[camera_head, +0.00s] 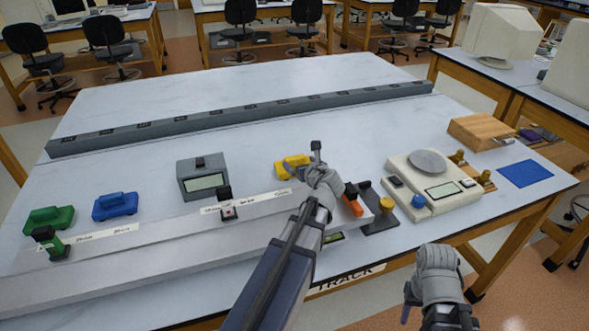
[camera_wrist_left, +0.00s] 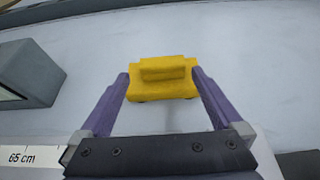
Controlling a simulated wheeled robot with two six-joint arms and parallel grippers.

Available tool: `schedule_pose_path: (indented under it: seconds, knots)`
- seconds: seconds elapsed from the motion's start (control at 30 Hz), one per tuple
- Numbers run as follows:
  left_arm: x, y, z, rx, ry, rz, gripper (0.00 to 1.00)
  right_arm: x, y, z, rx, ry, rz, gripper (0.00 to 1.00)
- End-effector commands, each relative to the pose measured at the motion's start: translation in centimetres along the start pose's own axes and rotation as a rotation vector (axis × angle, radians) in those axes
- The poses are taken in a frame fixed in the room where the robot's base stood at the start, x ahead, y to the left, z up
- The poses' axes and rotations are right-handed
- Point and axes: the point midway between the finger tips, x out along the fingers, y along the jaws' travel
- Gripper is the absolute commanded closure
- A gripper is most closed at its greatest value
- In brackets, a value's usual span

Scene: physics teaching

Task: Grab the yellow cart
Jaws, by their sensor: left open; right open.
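The yellow cart (camera_head: 289,166) sits on the white table behind the silver track, partly hidden by my left wrist in the head view. In the left wrist view the yellow cart (camera_wrist_left: 162,82) shows straight ahead, framed by the two purple fingertips. My left gripper (camera_wrist_left: 161,76) is open, with one finger at each side of the cart; I cannot tell whether they touch it. In the head view my left gripper (camera_head: 318,177) reaches over the track, its fingertips hidden. My right gripper (camera_head: 408,303) is open and empty off the table's front edge.
A green cart (camera_head: 48,219) and a blue cart (camera_head: 115,206) stand at the left. A grey box (camera_head: 203,178) stands left of the yellow cart. The track (camera_head: 150,262) runs along the front. A balance (camera_head: 432,190) is at right. A grey rail (camera_head: 240,117) lies behind.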

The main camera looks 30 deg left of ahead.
Motion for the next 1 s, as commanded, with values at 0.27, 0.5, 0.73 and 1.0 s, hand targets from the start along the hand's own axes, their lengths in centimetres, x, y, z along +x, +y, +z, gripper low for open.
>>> schedule_pose_path:
  seconds: [0.27,0.5,0.73,1.0]
  knots:
    - [1.6,-0.1,0.0,0.000,0.000,0.000,0.00,0.7,-0.1,-0.1,0.000,0.000,0.000,0.50]
    - [4.3,-0.4,-0.1,-0.001,0.000,0.001,0.00,1.7,-0.2,-0.1,0.000,0.000,0.000,0.50]
    - [6.8,-0.4,0.0,-0.001,0.000,0.000,0.00,2.6,-0.2,-0.2,0.000,0.000,0.000,0.50]
    - [6.7,-0.3,0.1,0.000,0.000,-0.001,0.09,2.4,-0.2,-0.2,0.000,0.000,0.000,0.50]
